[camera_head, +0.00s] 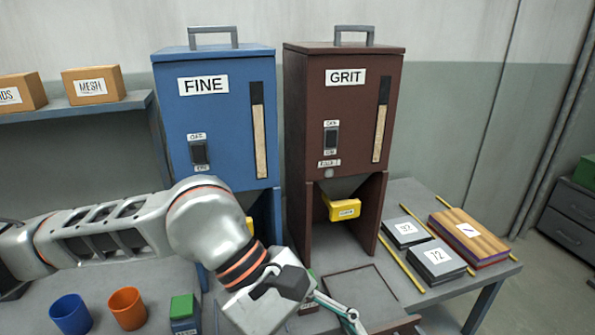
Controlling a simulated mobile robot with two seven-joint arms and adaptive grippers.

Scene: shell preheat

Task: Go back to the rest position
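My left arm reaches in from the left across the front of the blue FINE hopper (217,110). My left gripper (340,312) is near the bottom edge, in front of the brown GRIT hopper (343,115). Its fingers are partly cut off and partly hidden by the wrist, so its opening cannot be told. The GRIT hopper has a yellow tab (343,209) under its chute and a switch (331,136) on its front. The FINE hopper's yellow tab is mostly hidden behind my arm. My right gripper is not in view.
A blue cup (70,314), an orange cup (127,308) and a green-topped box (183,311) stand at the lower left. Dark blocks (437,262) and a wooden-topped stack (468,237) lie between yellow strips on the right table. A shelf (75,106) holds boxes. A drawer cabinet (568,222) stands far right.

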